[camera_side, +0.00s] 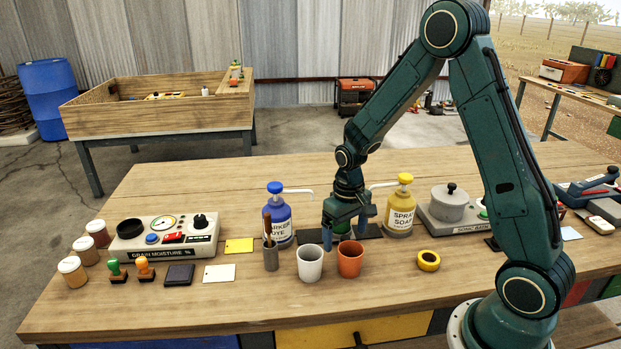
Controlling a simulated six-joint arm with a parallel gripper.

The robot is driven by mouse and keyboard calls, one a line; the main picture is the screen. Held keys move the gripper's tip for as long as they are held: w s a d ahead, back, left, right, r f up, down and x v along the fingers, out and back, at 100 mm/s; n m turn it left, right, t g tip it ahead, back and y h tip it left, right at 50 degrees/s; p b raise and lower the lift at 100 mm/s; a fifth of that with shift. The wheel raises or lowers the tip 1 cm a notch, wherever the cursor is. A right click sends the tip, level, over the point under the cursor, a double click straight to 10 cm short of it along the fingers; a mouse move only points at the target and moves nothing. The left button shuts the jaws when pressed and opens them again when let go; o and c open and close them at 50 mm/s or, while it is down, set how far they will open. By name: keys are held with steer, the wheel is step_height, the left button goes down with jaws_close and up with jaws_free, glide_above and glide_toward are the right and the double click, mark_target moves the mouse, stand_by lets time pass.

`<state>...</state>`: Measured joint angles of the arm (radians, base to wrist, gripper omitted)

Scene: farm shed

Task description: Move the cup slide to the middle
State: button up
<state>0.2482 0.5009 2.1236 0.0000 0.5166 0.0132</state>
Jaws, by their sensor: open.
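A dark flat strip (309,237), which may be the base of the cup slide, lies on the bench between the blue dye bottle and the yellow soap bottle. A green piece (343,229) shows low over its middle, partly hidden by my gripper; I cannot tell if it is a cup or part of the slide. My gripper (345,230) points down with its fingers apart, one on each side of the green piece. Whether they touch it is unclear. A white cup (310,265) and an orange cup (350,261) stand upright in front of the strip.
The blue pump bottle (279,217) and yellow pump bottle (400,212) flank my gripper closely. A grey holder (271,258) stands left of the white cup, a yellow tape roll (428,261) at right. The moisture meter (165,238) is further left.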

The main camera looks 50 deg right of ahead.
steer(key=shift+r, duration=0.15)
steer(key=shift+r, duration=3.8)
steer(key=shift+r, duration=0.1)
steer(key=s+a+r+n+t, duration=0.1)
steer(key=s+a+r+t, duration=0.1)
steer(key=s+a+r, duration=0.2)
steer(key=s+a+r+n+t, duration=0.2)
steer(key=s+a+r, duration=0.3)
steer(key=s+r, duration=0.6)
steer(key=s+t, duration=0.1)
steer(key=s, duration=0.3)
steer(key=shift+a+r+t, duration=0.15)
steer(key=shift+a+t, duration=0.05)
steer(key=shift+t, duration=0.1)
